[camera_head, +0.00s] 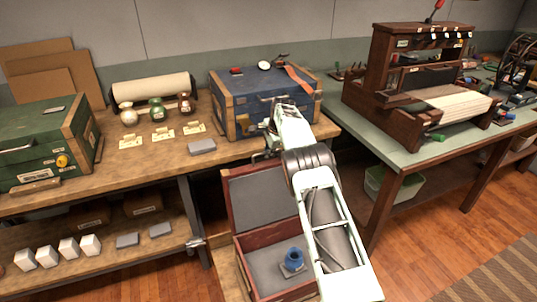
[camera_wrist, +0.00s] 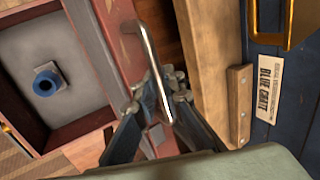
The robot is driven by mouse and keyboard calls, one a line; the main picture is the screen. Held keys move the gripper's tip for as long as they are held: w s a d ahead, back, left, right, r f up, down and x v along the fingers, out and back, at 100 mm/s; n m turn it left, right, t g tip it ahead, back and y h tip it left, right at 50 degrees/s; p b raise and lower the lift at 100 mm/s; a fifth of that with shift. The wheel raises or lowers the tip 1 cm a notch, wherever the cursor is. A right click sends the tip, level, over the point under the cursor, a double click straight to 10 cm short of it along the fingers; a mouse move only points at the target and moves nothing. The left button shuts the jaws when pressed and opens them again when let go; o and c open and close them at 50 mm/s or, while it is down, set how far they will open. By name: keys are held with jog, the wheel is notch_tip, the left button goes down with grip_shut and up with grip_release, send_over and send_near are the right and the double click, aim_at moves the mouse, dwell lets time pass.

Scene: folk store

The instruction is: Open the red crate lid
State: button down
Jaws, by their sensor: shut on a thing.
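The red crate (camera_head: 250,247) stands low in front of the workbench. Its lid (camera_head: 262,200) is raised, with the grey inner face showing in the head view. Inside lies a blue round piece on a grey base (camera_head: 292,260), also seen in the wrist view (camera_wrist: 45,82). In the wrist view the lid's red edge (camera_wrist: 112,40) carries a metal bar handle (camera_wrist: 151,55). My gripper (camera_wrist: 160,92) is shut on this handle. In the head view my gripper (camera_head: 264,152) is at the lid's upper edge, and my arm partly covers the crate's right side.
A blue crate (camera_head: 236,98) with wooden corners stands on the bench just behind my gripper; its label shows in the wrist view. A green crate (camera_head: 35,140) stands at left. A grey block (camera_head: 202,146) lies near the bench edge. A loom table (camera_head: 395,155) is at right.

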jog(key=shift+w+r, duration=0.15)
jog(key=shift+r, duration=0.05)
jog(key=c, duration=2.2)
grip_release()
jog(key=shift+d, duration=0.1)
jog(key=shift+c, duration=0.2)
jog(key=shift+o, duration=1)
jog(key=shift+f, duration=0.1)
jog(key=v, duration=1.2)
